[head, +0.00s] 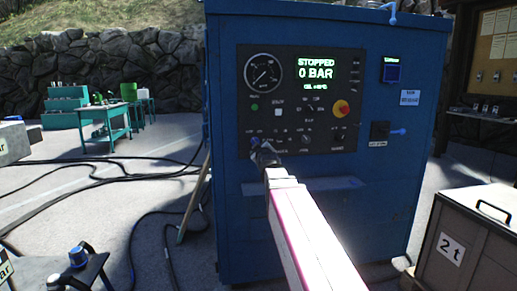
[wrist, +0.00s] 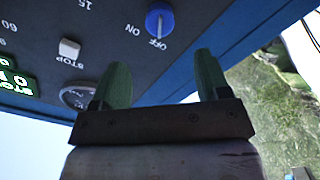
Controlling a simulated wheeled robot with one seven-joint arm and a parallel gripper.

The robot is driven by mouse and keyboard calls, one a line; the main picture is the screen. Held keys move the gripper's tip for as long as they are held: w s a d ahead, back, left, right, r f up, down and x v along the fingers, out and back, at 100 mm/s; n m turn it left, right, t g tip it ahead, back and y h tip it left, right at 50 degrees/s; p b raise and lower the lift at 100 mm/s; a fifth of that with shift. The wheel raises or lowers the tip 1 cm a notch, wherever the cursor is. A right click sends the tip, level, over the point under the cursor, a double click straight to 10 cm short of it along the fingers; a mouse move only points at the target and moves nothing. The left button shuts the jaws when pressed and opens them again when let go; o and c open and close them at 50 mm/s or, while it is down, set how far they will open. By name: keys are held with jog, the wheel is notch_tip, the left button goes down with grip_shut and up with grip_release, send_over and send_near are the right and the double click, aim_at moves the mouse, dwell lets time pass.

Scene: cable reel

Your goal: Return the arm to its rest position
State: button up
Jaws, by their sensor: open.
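My arm reaches up from the bottom of the head view to the lower left of the control panel (head: 300,95) on a blue cabinet (head: 225,215). My gripper (head: 260,145) is close to the panel there. In the wrist view my gripper (wrist: 162,76) is open, with two green fingers apart and nothing between them. A blue knob (wrist: 160,16) sits on the panel beyond the fingertips, apart from them. Its white mark lies on the side of the OFF label. The panel display (head: 314,71) reads STOPPED and 0 BAR.
A lidded box marked 2 t (head: 466,240) stands at the right. A green workbench (head: 100,115) stands at the back left by a stone wall (head: 165,70). Black cables (head: 120,178) lie on the ground at the left. A wooden prop (head: 193,200) leans by the cabinet.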

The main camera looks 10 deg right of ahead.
jog(key=s+f+m+g, duration=0.2)
jog(key=s+f+g, duration=0.25)
jog(key=f, duration=0.85)
jog(key=s+f+m+g, duration=0.2)
jog(key=s+f+g, duration=0.25)
jog(key=f, duration=0.85)
jog(key=s+f+m+g, duration=0.4)
jog(key=s+f+g, duration=0.5)
jog(key=s+f, duration=0.8)
jog(key=shift+s+m, duration=0.4)
